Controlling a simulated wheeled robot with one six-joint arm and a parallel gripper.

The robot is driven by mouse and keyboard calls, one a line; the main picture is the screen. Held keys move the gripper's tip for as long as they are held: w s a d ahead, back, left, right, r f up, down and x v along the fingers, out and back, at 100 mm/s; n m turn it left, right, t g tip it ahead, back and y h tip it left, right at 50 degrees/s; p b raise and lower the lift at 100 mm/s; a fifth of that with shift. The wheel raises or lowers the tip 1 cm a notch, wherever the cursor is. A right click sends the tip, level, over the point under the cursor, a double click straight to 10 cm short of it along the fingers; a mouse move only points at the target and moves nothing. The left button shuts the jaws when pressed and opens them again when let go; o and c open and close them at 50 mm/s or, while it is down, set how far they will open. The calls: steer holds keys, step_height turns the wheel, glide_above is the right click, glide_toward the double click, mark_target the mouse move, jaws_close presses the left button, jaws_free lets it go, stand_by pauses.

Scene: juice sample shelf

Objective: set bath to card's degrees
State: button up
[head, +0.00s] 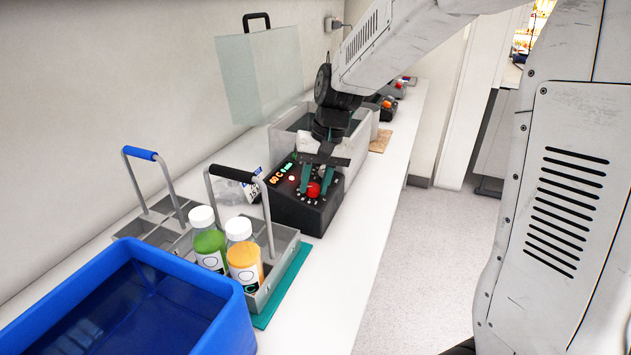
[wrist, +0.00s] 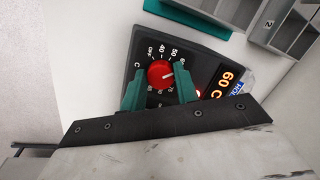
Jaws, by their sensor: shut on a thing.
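The water bath's black control box (head: 318,218) sits on the white counter in front of a grey tank (head: 283,137). Its red knob (head: 313,190) also shows in the wrist view (wrist: 160,73), ringed by marks including OFF, 40, 50 and 75. The knob's white pointer line faces the side past 50. The orange display reads 60 C in the wrist view (wrist: 222,82). My gripper (head: 312,182) points down with its teal fingers shut on the knob's sides. A card with blue print (head: 254,188) stands behind the box; its degrees are not readable here.
A grey carrier (head: 280,263) holds a green bottle (head: 209,243) and an orange bottle (head: 243,258) on a teal mat. A blue bin (head: 222,320) stands in front. A clear panel with a black handle (head: 258,75) is above the tank. More boxes stand farther along.

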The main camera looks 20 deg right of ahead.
steer(key=m, duration=0.5)
steer(key=shift+m+y, duration=0.3)
steer(key=m+t, duration=0.1)
steer(key=m, duration=0.4)
steer(key=shift+y, duration=0.3)
steer(key=shift+m, duration=0.3)
steer(key=o, duration=1)
steer(key=shift+c, duration=0.2)
steer(key=shift+r, duration=0.1)
steer(key=v, duration=0.7)
steer(key=shift+r, duration=0.3)
steer(key=shift+s+d, duration=0.1)
